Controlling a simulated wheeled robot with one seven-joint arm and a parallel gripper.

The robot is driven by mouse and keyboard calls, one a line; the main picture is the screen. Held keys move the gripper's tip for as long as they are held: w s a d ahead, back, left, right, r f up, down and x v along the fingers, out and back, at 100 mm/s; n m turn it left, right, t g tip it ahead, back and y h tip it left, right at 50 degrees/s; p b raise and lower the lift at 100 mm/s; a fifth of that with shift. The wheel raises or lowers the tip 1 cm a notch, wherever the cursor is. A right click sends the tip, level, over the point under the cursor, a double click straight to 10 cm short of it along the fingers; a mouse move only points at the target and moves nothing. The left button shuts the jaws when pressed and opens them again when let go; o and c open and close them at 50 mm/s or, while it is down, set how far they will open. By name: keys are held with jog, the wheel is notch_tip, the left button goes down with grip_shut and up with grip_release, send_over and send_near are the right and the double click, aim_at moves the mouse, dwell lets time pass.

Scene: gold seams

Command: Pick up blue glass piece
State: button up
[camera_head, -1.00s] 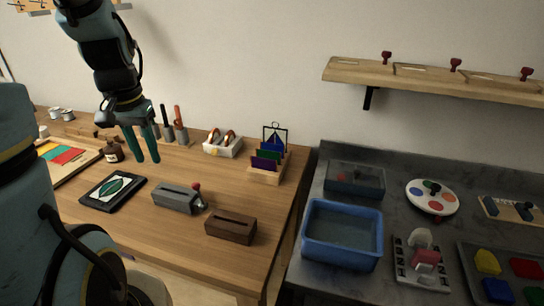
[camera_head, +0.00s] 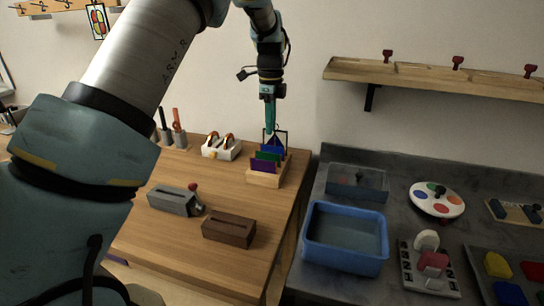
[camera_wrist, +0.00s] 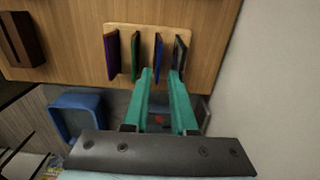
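The blue glass piece (camera_head: 273,150) stands upright in a small wooden rack (camera_head: 263,179), behind a green piece (camera_head: 266,157) and a purple piece (camera_head: 262,166). My gripper (camera_head: 270,130) points down just above the back of the rack. In the wrist view, the rack (camera_wrist: 122,32) holds the purple, green and blue pieces on edge, with a dark-framed piece (camera_wrist: 179,52) at its right end. The blue piece (camera_wrist: 158,48) appears between the two green fingers of my gripper (camera_wrist: 162,74), which are apart with a gap between them. I cannot tell whether they touch anything.
A white holder with copper-coloured handles (camera_head: 222,147) stands left of the rack. A dark brown slotted box (camera_head: 229,230) and a grey slotted block (camera_head: 172,201) are in front. A blue bin (camera_head: 345,237) stands on the grey counter to the right. The wall is close behind.

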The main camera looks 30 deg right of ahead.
aim_at(272, 147)
notch_tip(272, 147, down, 3)
jog(key=shift+r, duration=0.2)
jog(key=f+p, duration=0.1)
jog(key=f, duration=0.1)
jog(key=f+p, duration=0.1)
jog(key=f, duration=0.1)
jog(key=shift+s+p, duration=0.35)
jog(key=shift+f, duration=0.55)
grip_shut()
jog(key=shift+w+d+r, duration=0.15)
jog(key=shift+d+r, duration=0.05)
dwell(0.3)
